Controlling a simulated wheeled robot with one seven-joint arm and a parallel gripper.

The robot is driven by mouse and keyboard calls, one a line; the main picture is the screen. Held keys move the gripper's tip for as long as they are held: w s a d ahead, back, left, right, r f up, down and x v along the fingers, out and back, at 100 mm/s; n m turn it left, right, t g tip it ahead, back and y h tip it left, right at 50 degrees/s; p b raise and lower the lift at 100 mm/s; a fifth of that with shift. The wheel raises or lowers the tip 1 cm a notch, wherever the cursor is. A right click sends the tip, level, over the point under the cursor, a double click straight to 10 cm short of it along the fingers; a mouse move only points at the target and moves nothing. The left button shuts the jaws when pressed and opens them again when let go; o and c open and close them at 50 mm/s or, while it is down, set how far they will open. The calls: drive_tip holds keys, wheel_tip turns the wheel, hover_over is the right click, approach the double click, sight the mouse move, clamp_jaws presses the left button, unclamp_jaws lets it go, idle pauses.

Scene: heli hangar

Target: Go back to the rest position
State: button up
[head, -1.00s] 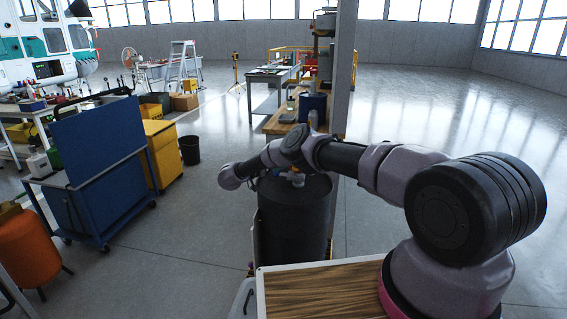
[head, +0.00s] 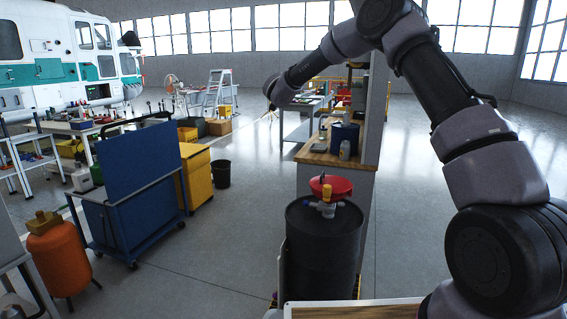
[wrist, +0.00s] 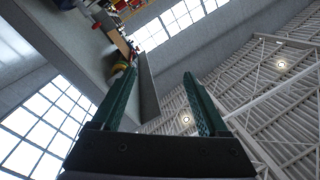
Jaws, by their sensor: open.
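My arm rises from the lower right of the head view, bends near the top edge and reaches left; its rounded far end (head: 277,90) hangs in the air in front of the distant tables. The fingers cannot be made out there. In the wrist view my gripper (wrist: 158,75) is open, with two green fingers wide apart and nothing between them but the grey wall and the roof beyond. The wrist camera looks up at the roof and windows, tilted.
A black drum (head: 322,255) with a red lid and a valve stands below the arm. Behind it are a wooden-topped counter (head: 312,155) and a pillar. A blue trolley (head: 130,185), a yellow cabinet (head: 197,180) and an orange tank (head: 62,258) stand left. Open floor (head: 455,125) lies right.

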drive_tip(key=s+d+r+n+g+y, duration=0.25)
drive_tip(key=s+r, duration=0.35)
drive_tip(key=s, duration=0.3)
drive_tip(key=s+d+r+n+g+y, duration=0.1)
drive_tip(key=s+d+r+n+y, duration=0.25)
drive_tip(key=s+r, duration=0.45)
drive_tip(key=s+d+f+g, duration=0.2)
drive_tip(key=s+d+f, duration=0.2)
drive_tip(key=s, duration=0.9)
drive_tip(key=s+d+f+m+g, duration=0.1)
drive_tip(key=s+d+f+g, duration=0.2)
drive_tip(key=s, duration=1)
drive_tip(key=s+d+f+g+h, duration=0.1)
drive_tip(key=s+d+f, duration=0.6)
drive_tip(key=s, duration=0.7)
drive_tip(key=shift+d+g, duration=0.75)
drive_tip(key=shift+d, duration=0.45)
